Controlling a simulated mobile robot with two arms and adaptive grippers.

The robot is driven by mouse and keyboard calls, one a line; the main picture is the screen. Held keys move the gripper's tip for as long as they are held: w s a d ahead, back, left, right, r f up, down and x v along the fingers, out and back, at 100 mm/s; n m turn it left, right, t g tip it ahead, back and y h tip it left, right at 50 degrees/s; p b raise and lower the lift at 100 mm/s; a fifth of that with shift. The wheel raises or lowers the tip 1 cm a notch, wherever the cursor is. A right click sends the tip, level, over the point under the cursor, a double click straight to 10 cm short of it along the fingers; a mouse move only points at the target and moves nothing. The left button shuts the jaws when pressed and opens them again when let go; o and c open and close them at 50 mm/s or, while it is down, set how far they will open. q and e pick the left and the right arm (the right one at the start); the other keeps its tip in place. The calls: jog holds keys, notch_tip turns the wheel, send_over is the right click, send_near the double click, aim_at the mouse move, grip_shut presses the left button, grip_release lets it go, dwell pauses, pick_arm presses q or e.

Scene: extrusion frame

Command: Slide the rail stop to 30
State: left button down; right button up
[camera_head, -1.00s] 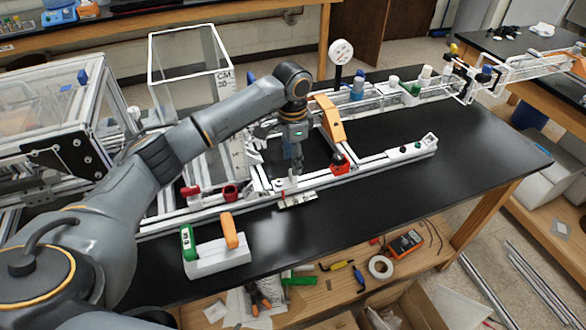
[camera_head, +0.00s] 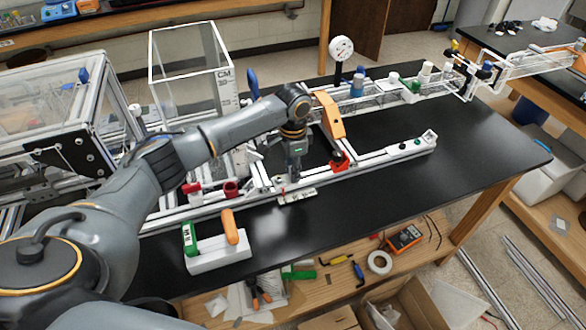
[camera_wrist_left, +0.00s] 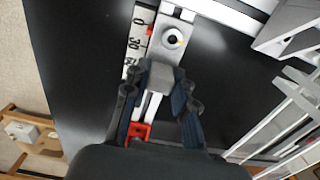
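The rail stop shows in the left wrist view as a pale grey block with a round dark-centred knob (camera_wrist_left: 172,38) and a small red pointer at its left edge. It sits on the white rail beside a scale (camera_wrist_left: 137,45) on which 30 is readable. The pointer lies near the stretch between 20 and 30. My left gripper (camera_wrist_left: 162,82) has its fingers apart at the near grey part of this block; contact is unclear. In the head view the left gripper (camera_head: 292,178) points down at the rail behind the scale (camera_head: 298,195). My right gripper is not visible.
A red piece (camera_head: 338,163) sits on the rail to the right, near an orange bracket (camera_head: 331,115). A red cup (camera_head: 231,189) stands to the left. A white holder with green and orange items (camera_head: 218,258) is at the front. The black tabletop (camera_head: 400,195) is clear at front right.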

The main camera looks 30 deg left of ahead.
pick_arm(q)
jog(key=shift+w+d, duration=1.1)
jog(key=shift+w, duration=0.1)
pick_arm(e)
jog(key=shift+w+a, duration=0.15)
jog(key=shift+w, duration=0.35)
pick_arm(q)
jog(key=c, duration=1.1)
grip_release()
jog(key=shift+a, duration=0.1)
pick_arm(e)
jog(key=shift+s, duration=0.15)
pick_arm(q)
jog(key=shift+r, duration=0.2)
notch_tip(320, 180, up, 12)
jog(key=shift+f, duration=0.25)
